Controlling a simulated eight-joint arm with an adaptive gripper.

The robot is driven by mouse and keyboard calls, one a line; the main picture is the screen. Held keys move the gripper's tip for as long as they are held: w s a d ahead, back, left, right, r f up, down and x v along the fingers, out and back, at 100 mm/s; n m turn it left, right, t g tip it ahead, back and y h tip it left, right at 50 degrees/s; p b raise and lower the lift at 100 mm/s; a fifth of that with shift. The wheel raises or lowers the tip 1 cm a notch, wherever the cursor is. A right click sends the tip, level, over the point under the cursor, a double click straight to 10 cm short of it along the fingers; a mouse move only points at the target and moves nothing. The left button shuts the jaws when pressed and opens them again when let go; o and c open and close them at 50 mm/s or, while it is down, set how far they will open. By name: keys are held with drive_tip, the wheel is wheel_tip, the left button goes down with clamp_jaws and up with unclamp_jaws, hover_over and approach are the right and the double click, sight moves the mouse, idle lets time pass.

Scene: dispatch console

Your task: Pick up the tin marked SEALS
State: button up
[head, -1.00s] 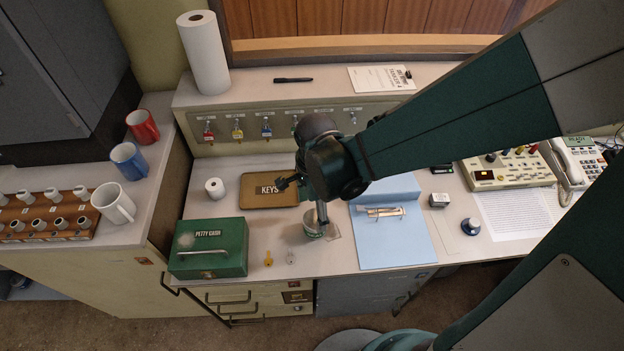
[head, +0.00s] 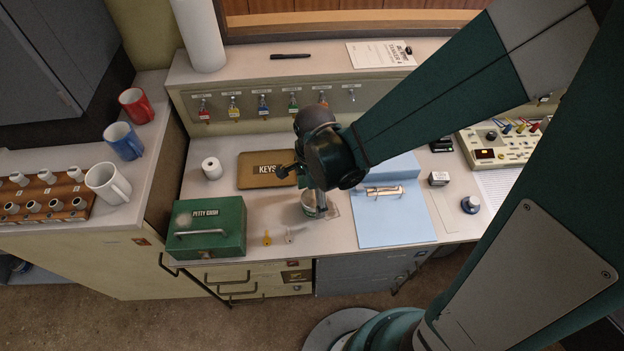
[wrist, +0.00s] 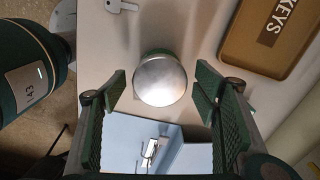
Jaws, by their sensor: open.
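A small round tin (wrist: 160,80) with a plain shiny lid and a green side stands on the desk; no SEALS marking is readable on it. In the head view the tin (head: 309,205) is partly hidden by my gripper (head: 321,206). In the wrist view my gripper (wrist: 160,88) is open, with a ridged finger pad on either side of the tin. There are visible gaps between the lid and both pads. Nothing is held.
A KEYS tray (head: 255,182) lies behind and left of the tin. A green petty cash box (head: 208,228) stands to the left, with a brass key (head: 267,238) and a pale key (head: 291,236) between. A blue folder (head: 395,228) lies close on the right.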

drive_tip(key=shift+f+b, duration=0.3)
drive_tip(key=shift+f, duration=1)
drive_tip(key=c, duration=1)
